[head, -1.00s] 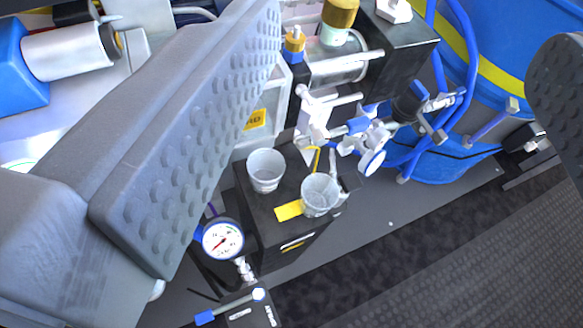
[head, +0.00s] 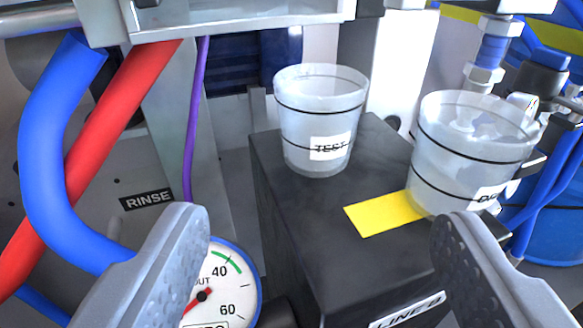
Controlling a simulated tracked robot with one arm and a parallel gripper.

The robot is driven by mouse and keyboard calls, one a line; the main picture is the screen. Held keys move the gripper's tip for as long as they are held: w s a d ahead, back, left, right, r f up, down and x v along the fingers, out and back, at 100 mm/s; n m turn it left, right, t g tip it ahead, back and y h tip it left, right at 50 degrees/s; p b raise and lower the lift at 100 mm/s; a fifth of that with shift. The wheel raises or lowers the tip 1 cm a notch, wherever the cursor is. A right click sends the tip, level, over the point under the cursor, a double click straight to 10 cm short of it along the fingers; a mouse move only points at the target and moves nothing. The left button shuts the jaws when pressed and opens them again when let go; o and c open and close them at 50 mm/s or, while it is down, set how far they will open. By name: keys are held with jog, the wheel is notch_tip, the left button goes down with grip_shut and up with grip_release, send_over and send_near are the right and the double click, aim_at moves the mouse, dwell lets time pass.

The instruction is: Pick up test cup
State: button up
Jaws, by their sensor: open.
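The test cup (head: 318,122) is a translucent, slightly tapered cup with black bands and a white label reading "TEST". It stands upright toward the back of a black box (head: 305,225). A second similar cup (head: 470,150) stands to its right at the box's right edge, its label partly cut off from reading. My gripper (head: 325,225) is open and empty, with one grey padded finger at lower left and one at lower right. The test cup lies beyond the fingertips, between them in the picture, and is not touched.
A yellow strip (head: 385,213) lies on the box beside the second cup. A pressure gauge (head: 215,290) is partly behind my left finger. Blue (head: 45,160) and red (head: 110,125) hoses hang at left. Metal fittings and blue tubes crowd the right. A grey housing (head: 230,20) overhangs above.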

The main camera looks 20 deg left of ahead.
aim_at(321, 120)
jog(key=b+x, duration=0.1)
jog(key=x, duration=0.6)
jog(key=shift+a, duration=0.1)
jog(key=shift+w+a, duration=0.1)
jog(key=shift+w, duration=0.55)
jog(key=shift+f+b+x, duration=0.2)
jog(key=shift+b+x, duration=0.6)
jog(key=shift+x, duration=1.4)
jog(key=shift+w, duration=0.35)
jog(key=shift+r, duration=0.1)
jog(key=c, duration=0.8)
